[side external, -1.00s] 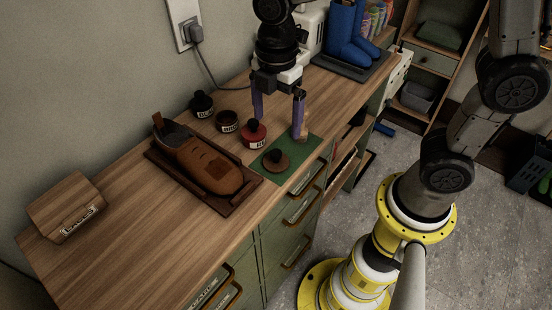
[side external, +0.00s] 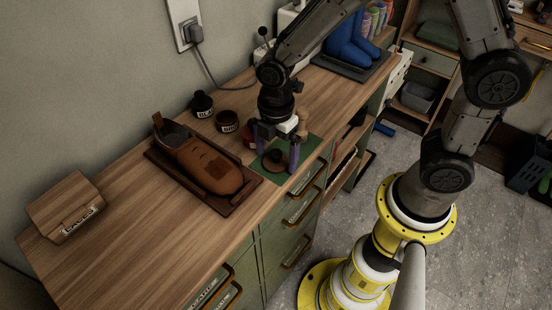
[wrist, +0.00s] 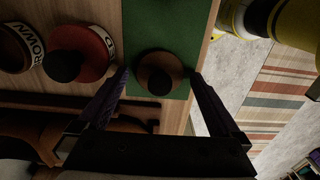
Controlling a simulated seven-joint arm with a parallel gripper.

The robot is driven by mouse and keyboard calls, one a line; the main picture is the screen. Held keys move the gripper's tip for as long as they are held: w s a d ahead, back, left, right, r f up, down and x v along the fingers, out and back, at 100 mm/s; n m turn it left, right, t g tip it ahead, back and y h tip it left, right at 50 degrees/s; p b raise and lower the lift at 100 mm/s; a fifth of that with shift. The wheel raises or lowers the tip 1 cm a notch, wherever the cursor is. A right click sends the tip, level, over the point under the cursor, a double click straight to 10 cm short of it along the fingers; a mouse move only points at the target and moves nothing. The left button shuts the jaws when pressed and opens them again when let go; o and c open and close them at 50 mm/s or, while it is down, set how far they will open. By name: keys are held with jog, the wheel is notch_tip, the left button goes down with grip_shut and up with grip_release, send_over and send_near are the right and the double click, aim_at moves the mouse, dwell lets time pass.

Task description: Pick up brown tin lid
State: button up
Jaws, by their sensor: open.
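The brown tin lid (side external: 275,161), a round disc with a dark knob on top, lies on the green mat (side external: 311,147) near the bench's front edge. In the wrist view the lid (wrist: 159,73) is between the fingertips, with its knob toward the palm. My gripper (side external: 278,163) is open and low over the mat, its purple fingers on opposite sides of the lid. I cannot tell whether either finger touches it. The wrist view also shows my gripper (wrist: 160,73) empty. The gripper partly hides the lid in the side view.
A red tin (wrist: 80,52) stands close beside the mat, mostly hidden in the side view. The brown tin (side external: 227,121) and a black tin (side external: 202,104) stand farther back. A brown shoe (side external: 208,165) sits on a wooden tray (side external: 229,205) to the left. A wooden box (side external: 65,205) is far left.

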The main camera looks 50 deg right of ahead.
jog(key=shift+c, duration=0.3)
jog(key=c, duration=1.2)
jog(key=shift+r, duration=0.1)
